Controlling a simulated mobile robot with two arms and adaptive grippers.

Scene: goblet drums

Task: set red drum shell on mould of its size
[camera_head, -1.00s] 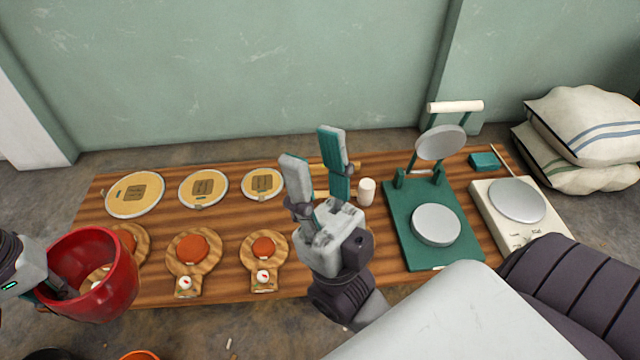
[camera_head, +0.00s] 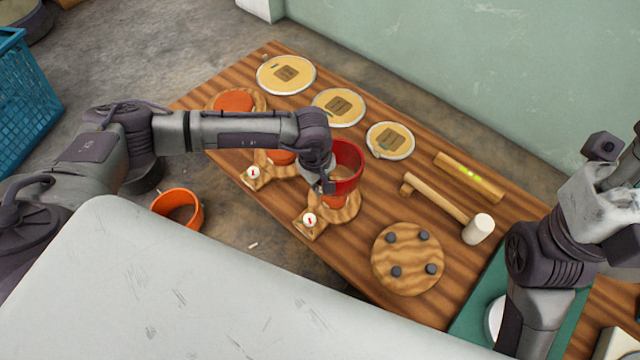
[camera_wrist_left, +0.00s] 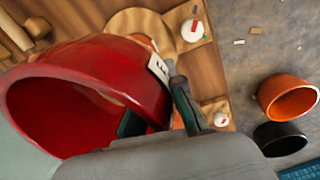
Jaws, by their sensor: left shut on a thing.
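My left gripper (camera_head: 327,182) is shut on the wall of the red drum shell (camera_head: 347,160), which also shows large and tilted in the left wrist view (camera_wrist_left: 90,85). The shell is over the smallest-looking mould (camera_head: 345,208), a round wooden board with an orange disc and a dial, and hides part of it. Whether they touch I cannot tell. The middle mould (camera_head: 265,170) is partly behind my left wrist. The largest mould (camera_head: 233,101) is at the far left. My right gripper (camera_head: 630,185) is cut off at the right edge, its fingers not clear.
Three pale round skins (camera_head: 285,75) lie along the table's back. A mallet (camera_head: 440,200), a wooden level (camera_head: 468,177) and a round board with dark pegs (camera_head: 407,260) lie to the right. An orange shell (camera_head: 178,207) stands on the floor; a blue crate (camera_head: 22,110) is far left.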

